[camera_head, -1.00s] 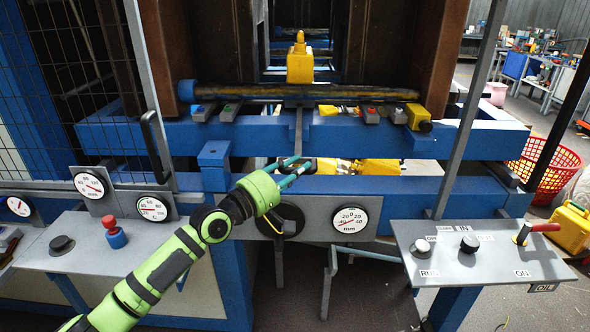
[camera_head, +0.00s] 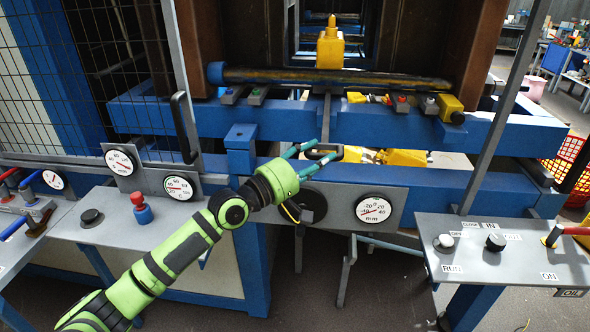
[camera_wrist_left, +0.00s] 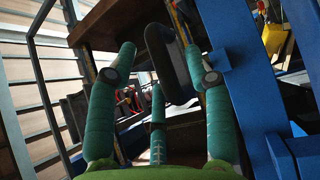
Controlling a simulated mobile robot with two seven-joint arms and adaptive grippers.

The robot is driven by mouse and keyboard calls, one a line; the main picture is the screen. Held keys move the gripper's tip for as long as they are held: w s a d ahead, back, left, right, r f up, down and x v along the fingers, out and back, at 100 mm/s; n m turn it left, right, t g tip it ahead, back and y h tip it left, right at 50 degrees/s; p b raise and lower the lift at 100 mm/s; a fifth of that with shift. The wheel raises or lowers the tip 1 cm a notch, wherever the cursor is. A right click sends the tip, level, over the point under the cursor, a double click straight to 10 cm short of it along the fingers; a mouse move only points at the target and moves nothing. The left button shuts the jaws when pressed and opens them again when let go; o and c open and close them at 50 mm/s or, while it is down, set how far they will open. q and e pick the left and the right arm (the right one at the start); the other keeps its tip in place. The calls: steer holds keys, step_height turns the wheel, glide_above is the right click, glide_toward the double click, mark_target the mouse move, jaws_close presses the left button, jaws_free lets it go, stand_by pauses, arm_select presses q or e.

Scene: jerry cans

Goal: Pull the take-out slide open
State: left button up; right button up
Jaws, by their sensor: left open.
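The take-out slide shows as a narrow grey bar (camera_head: 326,118) running down the middle of the press front, with a dark loop handle (camera_head: 322,153) at its near end. My left gripper (camera_head: 318,152) is open, its teal fingers at the handle, one on either side as seen from the head. In the left wrist view a black loop handle (camera_wrist_left: 172,65) stands between the spread fingertips, with visible gaps; contact cannot be told. A yellow jerry can (camera_head: 330,50) stands upright behind the dark roller. My right gripper is not in view.
Blue beams (camera_head: 220,120) cross above and below the handle. A gauge panel (camera_head: 374,208) lies just below right of my gripper. A control desk (camera_head: 500,255) is at right, another panel with a red button (camera_head: 139,207) at left. A mesh door (camera_head: 60,80) is at left.

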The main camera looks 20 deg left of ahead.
arm_select(q)
steer(key=v, duration=1)
steer(key=shift+s, duration=0.15)
steer(key=shift+a, duration=0.15)
steer(key=s+d+f+m+g+y, duration=0.1)
steer(key=s+d+f+m+g, duration=0.25)
steer(key=f, duration=0.35)
steer(key=s+d+f+m+g+y, duration=0.1)
steer(key=s+d+f+m+g, duration=0.15)
steer(key=s+f, duration=0.35)
steer(key=s+d+f+m+g+y, duration=0.15)
steer(key=s+d+f+m, duration=0.25)
steer(key=f, duration=0.5)
steer(key=s+a+f+m+g+y, duration=0.1)
steer(key=s+a+f+g+y, duration=0.2)
steer(key=s, duration=0.4)
steer(key=s+a+f+m+g+y, duration=0.25)
steer(key=s+f, duration=0.25)
steer(key=s, duration=0.3)
step_height(320, 180, down, 23)
steer(key=s+g, duration=0.2)
steer(key=s+a+f+g, duration=0.1)
steer(key=s+a+f, duration=0.1)
steer(key=s+f, duration=1.1)
steer(key=shift+s+f, duration=0.2)
steer(key=shift+s, duration=1)
